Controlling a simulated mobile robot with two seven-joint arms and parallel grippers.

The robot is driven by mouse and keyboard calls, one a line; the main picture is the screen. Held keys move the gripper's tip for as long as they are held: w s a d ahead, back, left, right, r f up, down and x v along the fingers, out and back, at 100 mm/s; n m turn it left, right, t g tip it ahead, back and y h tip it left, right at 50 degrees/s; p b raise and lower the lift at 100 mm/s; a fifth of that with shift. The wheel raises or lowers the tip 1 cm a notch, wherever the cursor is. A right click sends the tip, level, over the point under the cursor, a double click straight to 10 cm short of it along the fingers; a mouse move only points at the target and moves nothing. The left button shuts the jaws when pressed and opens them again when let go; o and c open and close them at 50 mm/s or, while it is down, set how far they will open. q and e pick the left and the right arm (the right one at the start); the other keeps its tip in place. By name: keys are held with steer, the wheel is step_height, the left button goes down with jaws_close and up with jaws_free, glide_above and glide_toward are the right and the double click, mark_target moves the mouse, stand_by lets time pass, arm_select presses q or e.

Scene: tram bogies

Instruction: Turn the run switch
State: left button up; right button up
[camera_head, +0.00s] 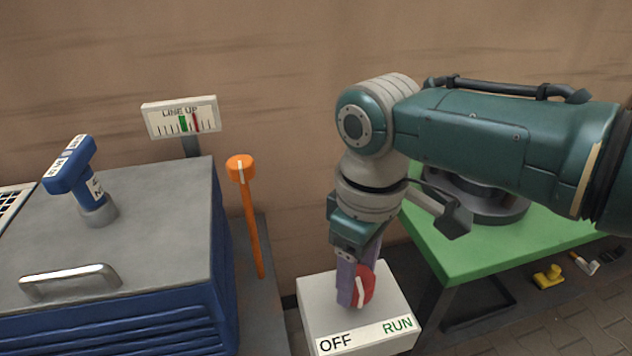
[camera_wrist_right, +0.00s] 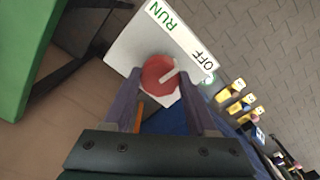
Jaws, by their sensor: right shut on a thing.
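The run switch is a round red knob (camera_head: 365,284) with a white mark, on top of a pale box (camera_head: 322,297) lettered OFF and RUN along its front edge. My right gripper (camera_head: 352,290) points down at the knob, its purple fingers shut on it. In the right wrist view the knob (camera_wrist_right: 158,76) sits between the two fingertips (camera_wrist_right: 162,84). Its white mark points toward the lettered strip, somewhat to the OFF side. In the head view the fingers hide part of the knob. My left gripper is not in view.
A blue cabinet (camera_head: 150,250) with a handle (camera_head: 70,280) and a blue T-shaped control (camera_head: 80,180) stands left. An orange lever (camera_head: 250,215) and a LINE UP gauge (camera_head: 181,118) are beside it.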

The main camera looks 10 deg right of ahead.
mark_target(357, 277)
steer(key=m+p, duration=0.1)
steer(key=m, duration=0.2)
steer(key=shift+r+m, duration=0.15)
steer(key=shift+m, duration=0.15)
steer(key=shift+m+p, duration=0.5)
steer(key=shift+m, duration=0.9)
steer(key=o, duration=1.4)
steer(key=shift+c, duration=0.2)
steer(key=shift+r+p, duration=0.3)
steer(key=shift+p, duration=0.05)
step_height(357, 277, up, 9)
steer(key=p, duration=0.4)
